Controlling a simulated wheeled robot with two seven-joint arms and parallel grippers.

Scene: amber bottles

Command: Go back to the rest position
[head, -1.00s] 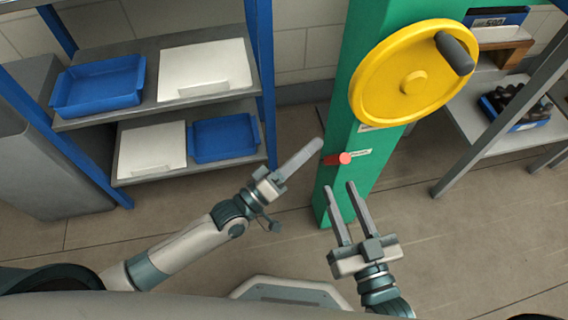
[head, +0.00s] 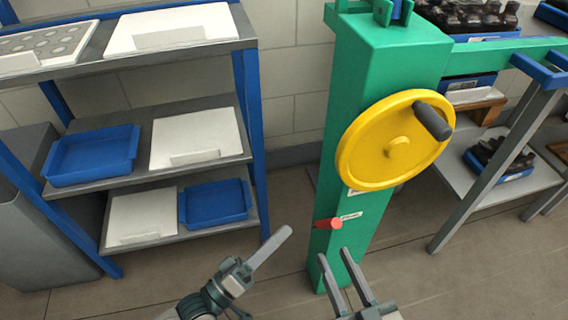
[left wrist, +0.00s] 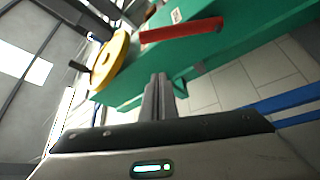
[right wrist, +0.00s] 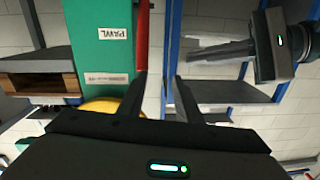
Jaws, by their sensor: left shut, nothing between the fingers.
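My left gripper (head: 284,233) is shut and empty, low in the head view, left of the green post (head: 347,110). Its closed fingers (left wrist: 158,95) show in the left wrist view. My right gripper (head: 334,256) is open and empty, in front of the post's lower part. Its parted fingers (right wrist: 158,85) show in the right wrist view, with the red pawl handle (right wrist: 142,35) beyond the left one. The same red handle (head: 328,223) sticks out of the post above the right fingers. I cannot tell from the head view how far the fingers are from the post.
A yellow handwheel (head: 372,150) with a dark knob sits on the post. A shelf rack (head: 150,165) with blue trays and white boards stands at left. A rack at right holds dark bottles in blue crates (head: 500,165). The floor (head: 290,195) between is clear.

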